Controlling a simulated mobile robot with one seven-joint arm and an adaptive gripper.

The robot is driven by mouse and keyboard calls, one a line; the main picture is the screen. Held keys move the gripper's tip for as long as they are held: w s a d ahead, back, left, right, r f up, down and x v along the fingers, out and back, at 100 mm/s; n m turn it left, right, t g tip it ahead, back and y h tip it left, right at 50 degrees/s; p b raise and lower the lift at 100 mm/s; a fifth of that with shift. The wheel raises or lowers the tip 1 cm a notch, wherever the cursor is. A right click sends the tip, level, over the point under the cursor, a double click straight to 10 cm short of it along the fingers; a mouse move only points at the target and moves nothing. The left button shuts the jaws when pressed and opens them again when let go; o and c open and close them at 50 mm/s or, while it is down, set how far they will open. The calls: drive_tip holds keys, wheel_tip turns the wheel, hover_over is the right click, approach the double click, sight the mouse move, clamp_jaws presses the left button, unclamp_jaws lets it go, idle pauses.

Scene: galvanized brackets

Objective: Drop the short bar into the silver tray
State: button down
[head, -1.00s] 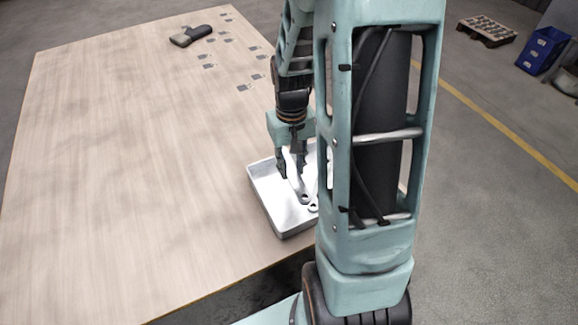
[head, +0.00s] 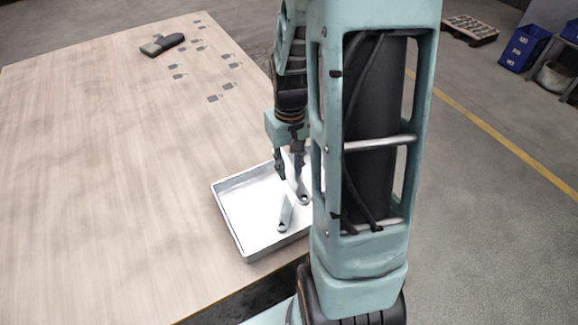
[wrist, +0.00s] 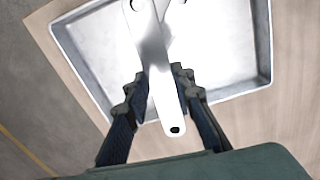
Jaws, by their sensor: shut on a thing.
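My gripper (head: 288,172) points down over the silver tray (head: 230,230), toward its right side. It is shut on a short bar (head: 300,188), a pale metal piece with a hole near its end. In the wrist view the bar (wrist: 153,55) runs between the two fingers (wrist: 160,85), with a hole at each end. The tray (wrist: 80,62) lies beneath it. I cannot tell whether the held bar touches the tray floor. Another metal bar (head: 285,215) lies in the tray, left of the held one. My arm hides the tray's right part in the head view.
The wooden table (head: 110,190) is mostly clear to the left. A dark tool-like object (head: 162,44) and several small grey squares (head: 178,76) lie at its far end. A pallet (head: 470,30) and blue bins (head: 523,48) stand on the floor beyond.

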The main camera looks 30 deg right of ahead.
sight(289, 171)
drive_tip(key=shift+f+b, duration=2.35)
drive_tip(key=shift+f, duration=0.65)
drive_tip(key=c, duration=1.6)
unclamp_jaws()
drive_tip(key=shift+r, duration=0.1)
wheel_tip(289, 171, up, 12)
drive_tip(key=shift+f, duration=0.1)
